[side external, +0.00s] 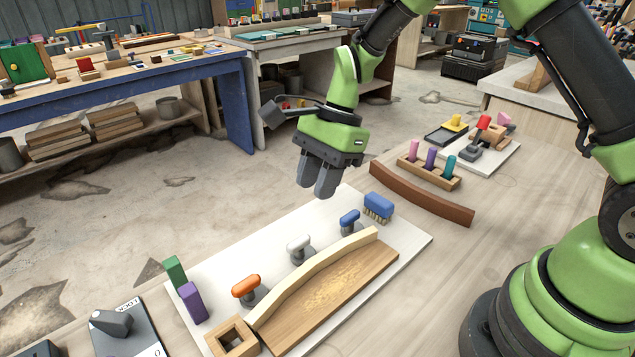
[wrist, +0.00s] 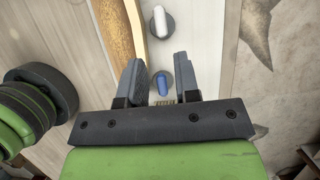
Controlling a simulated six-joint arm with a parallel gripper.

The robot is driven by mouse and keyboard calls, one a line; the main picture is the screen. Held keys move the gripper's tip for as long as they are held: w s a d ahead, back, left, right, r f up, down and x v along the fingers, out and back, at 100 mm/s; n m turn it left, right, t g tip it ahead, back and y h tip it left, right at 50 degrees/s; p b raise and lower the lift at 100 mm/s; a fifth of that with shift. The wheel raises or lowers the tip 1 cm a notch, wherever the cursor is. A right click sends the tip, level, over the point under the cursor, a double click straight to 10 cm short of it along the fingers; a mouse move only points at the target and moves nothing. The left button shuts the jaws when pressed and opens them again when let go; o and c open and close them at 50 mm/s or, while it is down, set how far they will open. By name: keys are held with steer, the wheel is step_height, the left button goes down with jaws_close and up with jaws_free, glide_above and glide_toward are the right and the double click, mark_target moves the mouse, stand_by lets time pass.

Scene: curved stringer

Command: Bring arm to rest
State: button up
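My gripper (side external: 315,186) hangs in the air above the far edge of the white work board (side external: 212,265), fingers pointing down. In the wrist view my gripper (wrist: 158,61) has its two fingers apart with nothing between them; a blue knob (wrist: 162,84) shows below through the gap. A pale curved strip (side external: 312,273) lies along the curved edge of a wooden block (side external: 335,292). An orange knob (side external: 246,286), a white knob (side external: 299,244) and the blue knob (side external: 349,219) stand along the strip's outer side. Contact with the strip is unclear.
A blue brush (side external: 379,206) stands at the board's far end. A brown curved piece (side external: 420,195) and a rack of coloured pegs (side external: 429,172) lie beyond. Green (side external: 174,271) and purple (side external: 192,302) blocks stand at the left. The space around my gripper is clear.

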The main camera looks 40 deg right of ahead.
steer(key=s+d+r+n+t+h, duration=0.1)
steer(key=s+d+r+n+t, duration=0.1)
steer(key=s+r+n, duration=0.5)
steer(key=s+d+r+n+t+h, duration=0.1)
steer(key=s+d+r+n+t, duration=0.15)
steer(key=s+r, duration=0.45)
steer(key=s+r+n+t, duration=0.2)
steer(key=s+r+n, duration=0.1)
steer(key=s+n, duration=0.1)
steer(key=shift+s+d+r+t+h, duration=0.2)
steer(key=shift+s+d+t+h, duration=0.15)
steer(key=shift+s, duration=0.4)
